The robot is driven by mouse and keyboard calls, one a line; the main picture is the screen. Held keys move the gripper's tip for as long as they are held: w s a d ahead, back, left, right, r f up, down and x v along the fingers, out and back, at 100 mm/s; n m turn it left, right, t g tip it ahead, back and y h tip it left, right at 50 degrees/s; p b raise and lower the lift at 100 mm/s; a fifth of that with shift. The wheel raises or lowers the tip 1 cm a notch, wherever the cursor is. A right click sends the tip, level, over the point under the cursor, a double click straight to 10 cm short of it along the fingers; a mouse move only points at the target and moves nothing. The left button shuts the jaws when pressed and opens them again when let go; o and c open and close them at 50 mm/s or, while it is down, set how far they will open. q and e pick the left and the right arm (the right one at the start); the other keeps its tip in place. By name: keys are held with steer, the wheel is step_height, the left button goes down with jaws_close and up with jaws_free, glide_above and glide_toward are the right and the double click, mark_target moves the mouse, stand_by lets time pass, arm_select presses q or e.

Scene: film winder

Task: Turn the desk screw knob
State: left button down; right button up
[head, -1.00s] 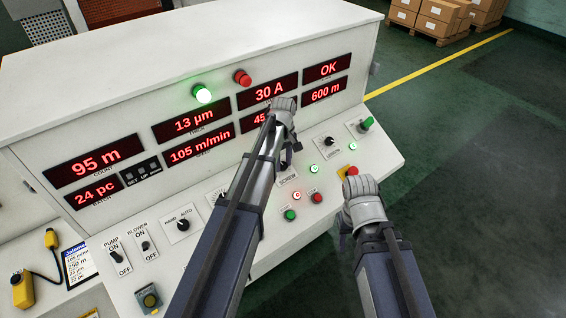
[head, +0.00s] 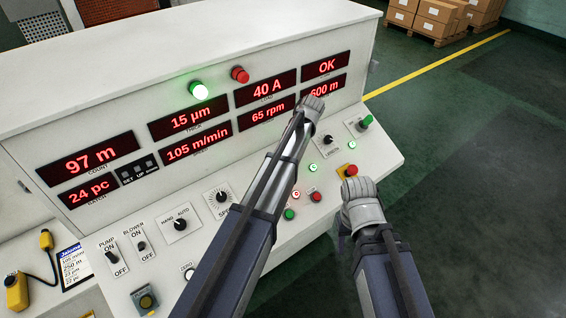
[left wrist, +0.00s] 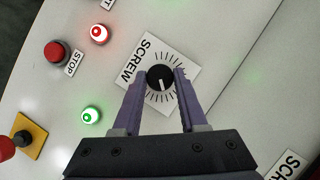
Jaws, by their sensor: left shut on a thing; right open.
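The desk screw knob (left wrist: 159,76) is a round black knob with a white pointer line, on a white SCREW plate with a tick scale, in the left wrist view. My left gripper (left wrist: 159,82) has its two purple fingers on either side of the knob and is shut on it. In the head view my left gripper (head: 312,106) reaches over the desk, and its arm hides the screw knob. My right gripper (head: 359,190) is open and empty beside the desk's right front edge; its fingers are hard to make out.
A red STOP button (left wrist: 57,52) and lit buttons lie near the knob. A yellow-based red button (head: 350,171) is near my right gripper. The SPEED knob (head: 222,197) is left of my left arm. Red displays (head: 194,119) line the panel.

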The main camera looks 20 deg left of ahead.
arm_select(q)
steer(key=m+y, duration=0.1)
steer(key=m, duration=0.1)
steer(key=m+b, duration=0.1)
steer(key=m, duration=0.1)
steer(key=shift+s+d+f+y, duration=0.1)
steer(key=shift+d+f+y, duration=0.1)
steer(key=shift+y, duration=0.2)
steer(key=shift+m+t+y+b, duration=0.4)
steer(key=shift+m+y+b, duration=0.25)
steer(key=shift+m, duration=0.75)
steer(key=shift+c, duration=2.2)
jaws_free()
steer(key=shift+d+r, duration=0.1)
steer(key=shift+r, duration=0.1)
steer(key=s+p+v, duration=0.1)
steer(key=p+v, duration=0.5)
steer(key=v, duration=0.1)
steer(key=shift+w+d+r, duration=0.2)
steer(key=shift+w+r, duration=0.05)
steer(key=shift+w, duration=0.3)
